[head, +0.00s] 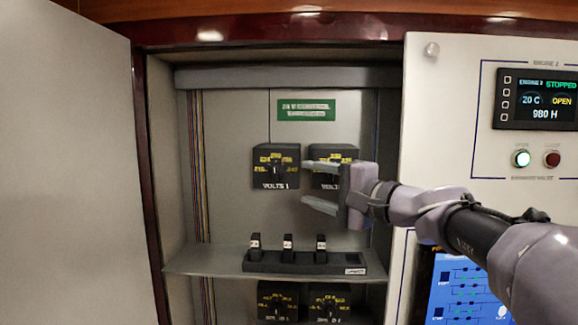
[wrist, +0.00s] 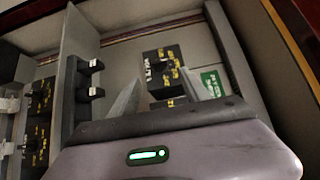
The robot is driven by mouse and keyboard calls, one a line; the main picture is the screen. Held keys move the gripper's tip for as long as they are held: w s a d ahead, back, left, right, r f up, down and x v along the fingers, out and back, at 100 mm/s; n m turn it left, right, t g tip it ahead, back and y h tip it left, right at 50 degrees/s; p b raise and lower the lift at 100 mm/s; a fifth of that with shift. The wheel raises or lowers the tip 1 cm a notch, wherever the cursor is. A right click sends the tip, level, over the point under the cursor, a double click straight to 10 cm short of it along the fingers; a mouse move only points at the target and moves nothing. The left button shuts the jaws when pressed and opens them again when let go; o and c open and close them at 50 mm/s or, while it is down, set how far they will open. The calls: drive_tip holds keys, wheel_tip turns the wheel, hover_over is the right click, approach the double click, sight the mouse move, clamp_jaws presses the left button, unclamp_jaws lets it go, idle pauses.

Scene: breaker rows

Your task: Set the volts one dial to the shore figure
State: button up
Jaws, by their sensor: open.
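The volts one dial (head: 276,168) is a black box with yellow figures, a dark knob and the white label VOLTS 1. Its knob looks about upright; the figures are too small to read surely. My gripper (head: 304,182) is open and empty to the right of this dial, its fingers pointing left in front of the neighbouring volts dial (head: 345,153), which it partly hides. In the wrist view, the volts one box (wrist: 160,62) shows beyond and between my fingertips (wrist: 168,88). I see no contact with its knob.
A green sign (head: 306,110) is above the dials. Below, a shelf (head: 205,262) bears a black strip (head: 300,263) with three switches. More dial boxes (head: 278,301) are under it. A grey door (head: 70,170) stands open at left; an engine panel (head: 470,130) is at right.

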sight(277, 175)
drive_tip(key=p+x, duration=0.2)
drive_tip(key=x, duration=0.7)
drive_tip(key=shift+w+a+p, duration=0.2)
drive_tip(key=shift+w+p, duration=0.15)
drive_tip(key=shift+w, duration=0.05)
drive_tip(key=shift+w+a+f, duration=0.1)
drive_tip(key=shift+w+a, duration=0.1)
drive_tip(key=shift+w, duration=0.2)
drive_tip(key=shift+s, duration=0.15)
clamp_jaws()
drive_tip(key=shift+f+b, duration=0.1)
drive_tip(key=shift+b, duration=0.2)
